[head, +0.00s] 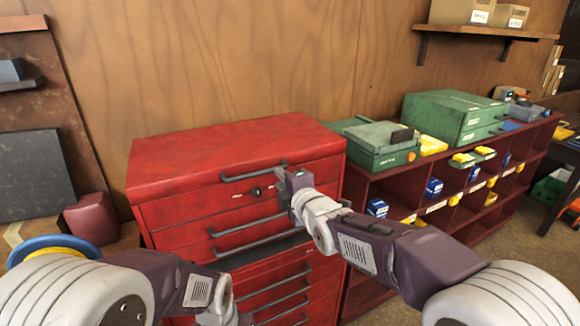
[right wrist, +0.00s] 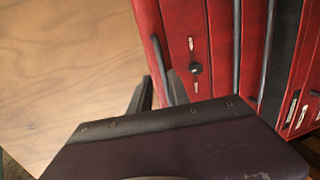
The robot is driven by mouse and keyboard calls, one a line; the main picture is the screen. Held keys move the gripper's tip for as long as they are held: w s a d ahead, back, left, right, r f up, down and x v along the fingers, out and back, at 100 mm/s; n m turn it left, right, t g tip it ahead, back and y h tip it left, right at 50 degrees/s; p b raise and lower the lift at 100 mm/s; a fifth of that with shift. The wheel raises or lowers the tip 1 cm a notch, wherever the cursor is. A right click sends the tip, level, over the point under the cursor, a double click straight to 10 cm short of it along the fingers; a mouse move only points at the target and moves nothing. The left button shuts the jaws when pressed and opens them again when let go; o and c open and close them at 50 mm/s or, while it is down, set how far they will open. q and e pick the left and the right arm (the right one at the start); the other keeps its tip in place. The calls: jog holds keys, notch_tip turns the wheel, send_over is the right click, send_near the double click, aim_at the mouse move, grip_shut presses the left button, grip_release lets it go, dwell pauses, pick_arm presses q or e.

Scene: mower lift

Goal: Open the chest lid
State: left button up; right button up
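The red tool chest (head: 235,160) stands against the wooden wall with its lid down. A dark bar handle (head: 254,172) runs along the lid's front edge, with a lock (head: 257,192) below it. My right gripper (head: 284,178) is at the right end of this handle. In the right wrist view its two fingers (right wrist: 159,92) are apart, and the near end of the lid handle (right wrist: 160,60) lies at the gap between their tips. Contact cannot be made out. My left arm reaches in low in front of the chest; its gripper fingers are not visible.
Drawers with bar handles (head: 247,226) fill the chest front, with a dark band below the upper ones. A red shelf unit (head: 377,187) with green cases (head: 455,118) and small boxes stands close on the right. A blue and yellow round object (head: 45,247) is at the left.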

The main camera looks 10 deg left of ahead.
aim_at(259, 175)
jog(key=shift+g, duration=0.3)
jog(key=w+a+p, duration=0.1)
jog(key=w+a, duration=0.1)
jog(key=w+a+f+p, duration=0.1)
jog(key=w+a, duration=0.1)
jog(key=a, duration=0.1)
jog(key=w+a+f+p, duration=0.1)
jog(key=w+a, duration=0.1)
jog(key=shift+a+p, duration=0.35)
jog(key=shift+a, duration=0.05)
jog(key=shift+s, duration=0.1)
grip_shut()
jog(key=shift+f, duration=0.1)
dwell(0.8)
